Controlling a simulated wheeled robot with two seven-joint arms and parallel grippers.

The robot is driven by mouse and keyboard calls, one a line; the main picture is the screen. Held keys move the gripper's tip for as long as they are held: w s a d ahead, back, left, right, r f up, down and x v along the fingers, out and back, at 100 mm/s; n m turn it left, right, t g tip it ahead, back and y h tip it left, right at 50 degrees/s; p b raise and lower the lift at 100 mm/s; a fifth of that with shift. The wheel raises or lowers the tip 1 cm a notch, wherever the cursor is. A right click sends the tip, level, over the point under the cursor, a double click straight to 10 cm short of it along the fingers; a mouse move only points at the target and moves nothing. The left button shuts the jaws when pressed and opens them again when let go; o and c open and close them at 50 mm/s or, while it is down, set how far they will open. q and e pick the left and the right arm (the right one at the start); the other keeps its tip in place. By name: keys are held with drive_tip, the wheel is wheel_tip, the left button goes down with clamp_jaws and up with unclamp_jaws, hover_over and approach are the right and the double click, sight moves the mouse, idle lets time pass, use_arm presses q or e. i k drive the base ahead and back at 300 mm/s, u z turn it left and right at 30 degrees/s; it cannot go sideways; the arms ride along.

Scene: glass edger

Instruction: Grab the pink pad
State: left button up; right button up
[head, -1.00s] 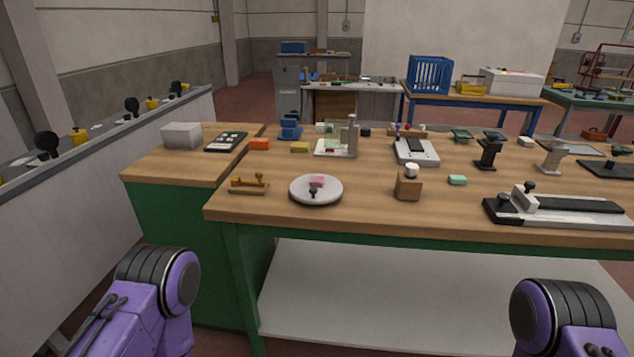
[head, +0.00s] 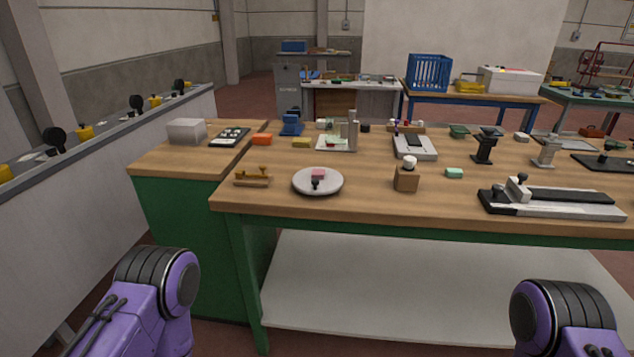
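The pink pad (head: 318,174) is a small block on a round pale grey disc (head: 301,188) near the front left of the wooden bench. My purple arms show at the lower left and lower right, below the bench top. Neither gripper is in the picture, and nothing of mine touches the pad.
The wooden bench (head: 370,200) carries a brass-handled block (head: 253,177) left of the disc and a wooden block with a white knob (head: 406,178) to its right. A long black-and-white fixture (head: 560,204) lies at the front right. Bare wood surrounds the disc.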

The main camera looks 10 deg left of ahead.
sight(320, 173)
drive_tip(key=k, duration=0.35)
drive_tip(key=u, duration=1.4)
drive_tip(key=i, duration=0.95)
drive_tip(key=z, duration=1.45)
